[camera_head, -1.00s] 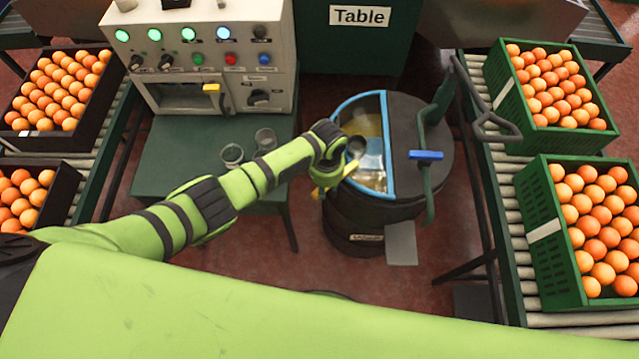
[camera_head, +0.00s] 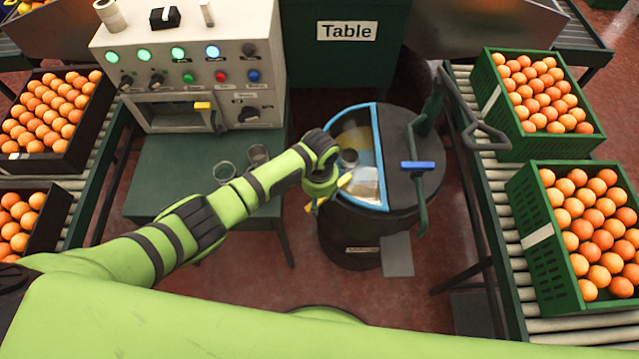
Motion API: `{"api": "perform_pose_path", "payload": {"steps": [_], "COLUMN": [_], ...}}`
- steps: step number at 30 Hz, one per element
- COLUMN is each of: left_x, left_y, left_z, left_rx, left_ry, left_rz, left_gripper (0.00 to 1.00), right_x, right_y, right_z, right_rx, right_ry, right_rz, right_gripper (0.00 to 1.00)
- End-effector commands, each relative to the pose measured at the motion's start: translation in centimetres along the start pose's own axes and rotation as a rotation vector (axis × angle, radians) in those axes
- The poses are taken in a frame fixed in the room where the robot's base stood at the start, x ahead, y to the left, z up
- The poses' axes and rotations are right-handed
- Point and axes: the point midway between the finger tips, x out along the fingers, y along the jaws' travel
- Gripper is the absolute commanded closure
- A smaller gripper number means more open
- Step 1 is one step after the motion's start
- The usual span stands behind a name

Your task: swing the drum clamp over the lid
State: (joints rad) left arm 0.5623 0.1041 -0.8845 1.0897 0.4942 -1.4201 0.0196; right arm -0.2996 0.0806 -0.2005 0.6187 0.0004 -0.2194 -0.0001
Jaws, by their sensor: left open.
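The dark drum (camera_head: 345,238) stands on the floor at the centre. Its lid (camera_head: 396,140) has a blue-rimmed transparent half on the left and a dark half on the right. The green drum clamp (camera_head: 423,188) with a blue bar handle (camera_head: 418,166) is at the right side of the lid. My left gripper (camera_head: 328,197) is open at the left edge of the drum, by the blue rim, apart from the clamp. Its yellow fingertips show; whether they touch the rim is unclear. My right gripper is not seen.
A green side table (camera_head: 165,190) with two cups (camera_head: 224,172) and a control machine (camera_head: 190,50) stand at left. Roller conveyors with crates of oranges flank both sides; the right one carries green crates (camera_head: 535,235). A dark curved handle (camera_head: 478,135) sticks out near the drum's right.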

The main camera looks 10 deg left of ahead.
Motion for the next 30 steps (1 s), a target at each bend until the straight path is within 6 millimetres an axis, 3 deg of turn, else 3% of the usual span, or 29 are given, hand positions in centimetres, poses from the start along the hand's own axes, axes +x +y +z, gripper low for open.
{"api": "perform_pose_path", "payload": {"steps": [9,15,30], "left_x": [-6.7,-9.6,-10.5], "left_y": [0.0,0.0,0.0], "left_z": [-0.1,0.0,0.0], "left_rx": [0.0,-0.001,-0.002], "left_ry": [0.005,0.002,0.001], "left_rz": [-0.002,0.0,0.0], "left_gripper": [0.46,0.46,0.46], "right_x": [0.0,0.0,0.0], "right_y": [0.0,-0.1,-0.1], "right_z": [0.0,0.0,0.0], "right_rx": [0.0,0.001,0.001], "right_ry": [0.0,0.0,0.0], "right_rz": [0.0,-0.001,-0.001], "right_gripper": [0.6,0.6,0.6]}}
